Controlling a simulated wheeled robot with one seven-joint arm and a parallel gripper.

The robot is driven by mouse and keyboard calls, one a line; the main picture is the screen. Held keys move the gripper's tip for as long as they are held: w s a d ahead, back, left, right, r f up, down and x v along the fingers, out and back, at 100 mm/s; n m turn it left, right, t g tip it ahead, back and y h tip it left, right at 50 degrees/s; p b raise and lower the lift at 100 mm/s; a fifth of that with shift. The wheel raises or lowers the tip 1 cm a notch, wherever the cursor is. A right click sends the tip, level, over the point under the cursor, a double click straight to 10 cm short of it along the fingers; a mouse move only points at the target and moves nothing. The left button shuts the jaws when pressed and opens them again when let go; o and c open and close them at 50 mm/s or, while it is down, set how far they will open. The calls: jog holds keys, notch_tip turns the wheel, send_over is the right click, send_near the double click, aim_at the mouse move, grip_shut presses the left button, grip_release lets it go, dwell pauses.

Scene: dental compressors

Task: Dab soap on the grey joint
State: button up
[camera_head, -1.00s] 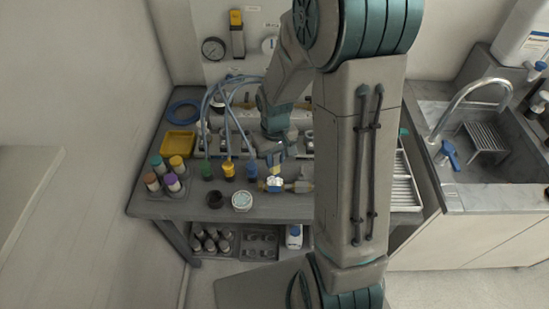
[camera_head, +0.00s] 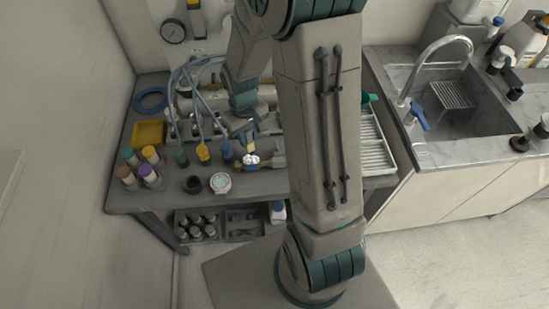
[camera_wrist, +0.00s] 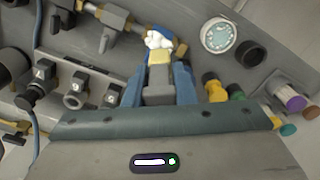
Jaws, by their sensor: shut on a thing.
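My gripper (camera_wrist: 158,88) is shut on a dabber (camera_wrist: 160,60) with a grey and yellow body. It points down at the bench beneath my arm; in the head view my gripper (camera_head: 243,133) is partly hidden. White foam (camera_wrist: 158,40) sits at the dabber's tip, over a blue part of a fitting assembly lying on the bench. I cannot tell whether the tip touches it. A grey joint (camera_wrist: 116,17) belongs to this brass-and-grey line, left of the foam in the wrist view. A round pot with pale contents (camera_head: 220,183) stands nearby, also in the wrist view (camera_wrist: 217,36).
A black cup (camera_head: 193,184) stands left of the pot. Hoses with green, yellow (camera_head: 203,153) and blue ends stand behind. Capped bottles (camera_head: 149,176) and a yellow tray (camera_head: 148,134) are at the left. A white rack (camera_head: 372,143) and sink (camera_head: 470,105) lie right.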

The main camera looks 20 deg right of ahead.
dwell(0.5)
jog(key=s+d+b, duration=0.2)
jog(key=s+d, duration=0.1)
jog(key=d, duration=0.5)
jog(key=shift+w+f+b, duration=0.2)
jog(key=shift+f+b, duration=2.1)
jog(key=shift+f, duration=0.7)
jog(key=shift+f+b, duration=0.5)
jog(key=shift+f, duration=0.05)
notch_tip(320, 180, up, 7)
jog(key=p, duration=0.5)
jog(key=shift+d, duration=0.15)
dwell(0.3)
